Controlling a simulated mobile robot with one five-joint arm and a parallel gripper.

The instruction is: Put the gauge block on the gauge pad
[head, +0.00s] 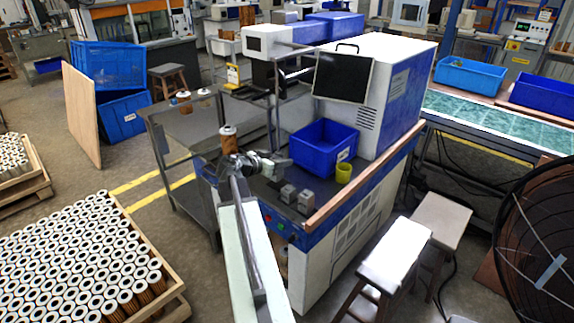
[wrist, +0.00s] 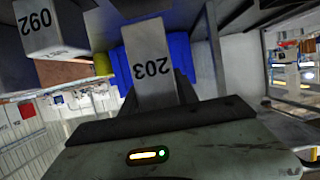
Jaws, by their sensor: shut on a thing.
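My gripper (head: 275,163) is above the dark top of the blue and white machine, left of the blue bin. In the wrist view my gripper (wrist: 155,98) is shut on a grey gauge block (wrist: 152,57) marked with the digits 203, which read upside down. Another pale block (wrist: 50,32), also with upside-down digits, is at the upper left of that view. In the head view two small grey blocks (head: 288,193) (head: 305,202) stand on the machine top, below and right of my gripper. I cannot make out the gauge pad.
A blue bin (head: 323,146) and a yellow cup (head: 344,173) stand right of my gripper. A wooden rail (head: 366,177) edges the machine top. A filter cartridge (head: 228,140) stands just left of my gripper. The tall white machine housing (head: 400,75) rises behind.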

